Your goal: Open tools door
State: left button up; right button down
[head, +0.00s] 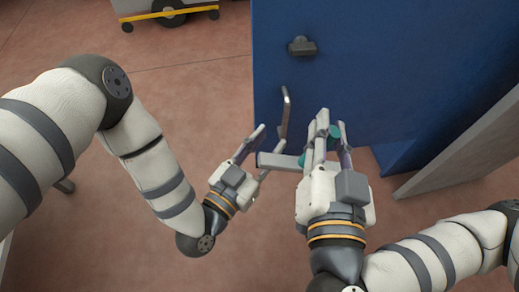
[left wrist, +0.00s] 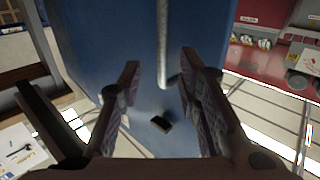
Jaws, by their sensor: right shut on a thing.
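The tools door appears to be the blue panel (head: 345,75), with a bent metal handle (head: 287,110) near its left edge and a dark latch-like block (head: 302,46) further up. My left gripper (head: 258,150) is open, just in front of and below the handle. In the left wrist view, the handle bar (left wrist: 162,45) shows between and beyond the open fingers (left wrist: 160,65); contact cannot be told. My right gripper (head: 330,135) is shut on a teal and grey thing (head: 280,161), whose grey bar sticks out left towards my left gripper. The fingers hide part of it.
A pale grey panel (head: 465,150) stands at the right, close to my right arm. A wheeled cart (head: 168,14) with a yellow edge stands at the back left. The reddish floor (head: 200,90) left of the blue panel is clear.

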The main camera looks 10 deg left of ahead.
pick_arm(q)
jog(key=v, duration=0.4)
jog(key=shift+s+a, duration=0.1)
